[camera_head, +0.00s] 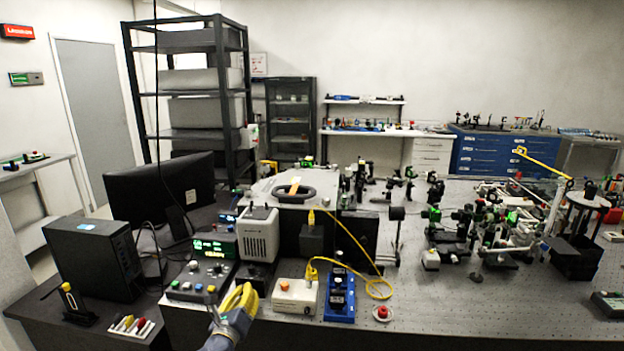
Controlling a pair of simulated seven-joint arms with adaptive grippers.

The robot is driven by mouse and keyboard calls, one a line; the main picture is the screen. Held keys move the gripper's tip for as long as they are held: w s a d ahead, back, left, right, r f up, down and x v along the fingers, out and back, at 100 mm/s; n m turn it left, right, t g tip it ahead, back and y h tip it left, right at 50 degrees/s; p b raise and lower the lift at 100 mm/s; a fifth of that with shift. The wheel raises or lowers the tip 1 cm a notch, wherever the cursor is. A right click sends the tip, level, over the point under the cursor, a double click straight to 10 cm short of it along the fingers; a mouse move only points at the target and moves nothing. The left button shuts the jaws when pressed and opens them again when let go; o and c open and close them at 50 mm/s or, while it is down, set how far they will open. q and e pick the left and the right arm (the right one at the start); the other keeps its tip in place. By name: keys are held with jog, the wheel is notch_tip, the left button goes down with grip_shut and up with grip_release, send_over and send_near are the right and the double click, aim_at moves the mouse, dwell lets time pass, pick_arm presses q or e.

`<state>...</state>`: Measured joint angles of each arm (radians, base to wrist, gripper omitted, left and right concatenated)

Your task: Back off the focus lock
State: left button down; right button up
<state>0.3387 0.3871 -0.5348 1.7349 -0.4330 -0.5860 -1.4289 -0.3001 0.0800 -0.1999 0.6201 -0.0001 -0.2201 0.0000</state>
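My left gripper (232,320) comes in at the bottom, left of centre, near the bench's front edge. A yellow curved thing (243,297) shows right at its fingers; I cannot tell if it is held or lies behind them. Whether the fingers are open or shut is unclear. My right gripper is not in view. I cannot pick out the focus lock for certain. A white box with an orange-red button (296,295) and a blue base with black mounts (340,295) stand to the right of the gripper.
A control box with a green display (205,268) and a light grey housing (258,234) stand behind the gripper. A yellow cable (350,238) loops over the bench. Optical mounts (470,225) crowd the right.

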pick_arm(q)
jog(key=shift+w+a+f, duration=0.1)
jog(key=shift+a+f, duration=0.2)
jog(key=shift+a, duration=0.35)
dwell(0.8)
jog(key=shift+a+r, duration=0.15)
jog(key=shift+r, duration=0.3)
jog(key=s, duration=0.6)
jog(key=shift+a, duration=0.15)
